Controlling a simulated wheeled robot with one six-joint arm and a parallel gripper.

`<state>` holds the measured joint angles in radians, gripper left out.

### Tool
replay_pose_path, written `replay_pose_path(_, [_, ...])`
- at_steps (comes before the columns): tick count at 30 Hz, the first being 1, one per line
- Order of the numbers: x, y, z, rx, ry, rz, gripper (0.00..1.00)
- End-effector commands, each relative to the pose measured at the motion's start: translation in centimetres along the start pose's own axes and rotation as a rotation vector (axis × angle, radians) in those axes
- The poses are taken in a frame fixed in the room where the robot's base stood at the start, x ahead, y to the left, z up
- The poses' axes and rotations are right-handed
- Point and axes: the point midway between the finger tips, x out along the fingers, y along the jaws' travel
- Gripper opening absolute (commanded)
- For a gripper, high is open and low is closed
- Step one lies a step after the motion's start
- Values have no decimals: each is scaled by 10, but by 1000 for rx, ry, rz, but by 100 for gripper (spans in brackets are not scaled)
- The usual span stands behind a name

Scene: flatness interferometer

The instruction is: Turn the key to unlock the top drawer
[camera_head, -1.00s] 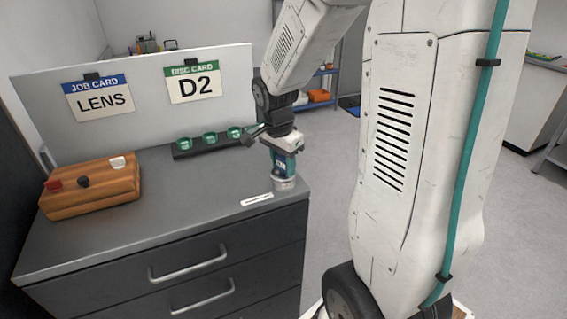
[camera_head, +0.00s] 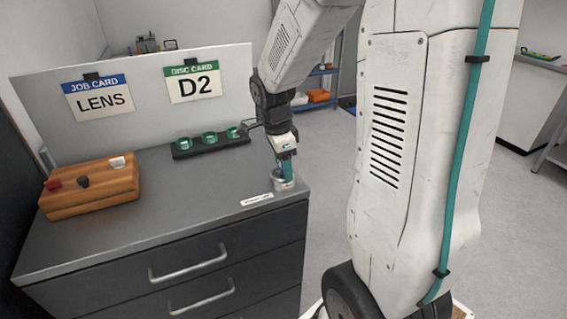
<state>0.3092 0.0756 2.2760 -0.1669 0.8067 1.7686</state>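The top drawer (camera_head: 120,280) is closed at the front of the grey cabinet, with a bar handle (camera_head: 190,264). A short round metal fitting (camera_head: 281,183) stands on the cabinet top near its front right corner, beside a small white label (camera_head: 257,199). My gripper (camera_head: 287,176) points down at this fitting, with its green finger part at or just over the fitting's top. I cannot make out a key; it may be hidden by the fingers. Whether the fingers are open or shut does not show.
A wooden block with red, black and white knobs (camera_head: 90,192) sits at the left. A black rack with several green rings (camera_head: 209,142) lies at the back. A panel (camera_head: 140,70) carries LENS and D2 cards. The middle of the top is clear.

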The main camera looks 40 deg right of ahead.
Motion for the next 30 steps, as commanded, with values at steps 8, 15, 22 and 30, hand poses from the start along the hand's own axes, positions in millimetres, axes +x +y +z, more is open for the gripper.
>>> replay_pose_path(8, [0, 0, 0, -2, 0, 0, 65])
replay_pose_path(15, [-26, 0, 0, -3, 0, -4, 65])
replay_pose_path(22, [-64, 0, 0, -2, -1, -4, 65])
replay_pose_path(30, [-78, 0, 0, -2, 0, 0, 65])
